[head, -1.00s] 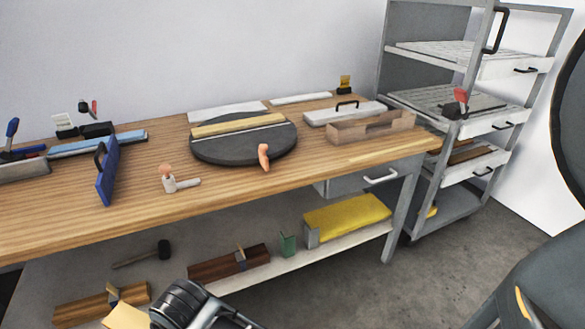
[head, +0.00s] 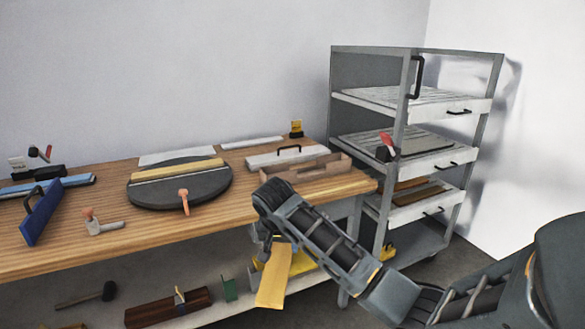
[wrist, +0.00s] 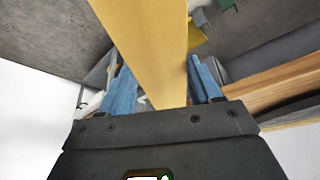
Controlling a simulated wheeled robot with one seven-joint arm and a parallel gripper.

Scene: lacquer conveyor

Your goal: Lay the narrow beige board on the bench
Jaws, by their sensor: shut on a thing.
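The narrow beige board (head: 273,279) hangs below my gripper (head: 267,246) in the head view, tilted, in front of the bench's right part and lower than its top. In the wrist view the board (wrist: 150,45) runs up between the two blue fingers (wrist: 160,88) of my gripper, which is shut on it. The wooden bench (head: 75,235) has its top edge behind and above the board. A round dark turntable (head: 150,201) on the bench carries another beige strip (head: 180,168).
A wooden tray (head: 290,175) and a handled white tool (head: 262,161) occupy the bench's right end. A blue tool (head: 42,215) and a small clamp (head: 103,227) stand on the left. The front strip between clamp and right end looks mostly clear. A drawer rack (head: 407,119) stands right.

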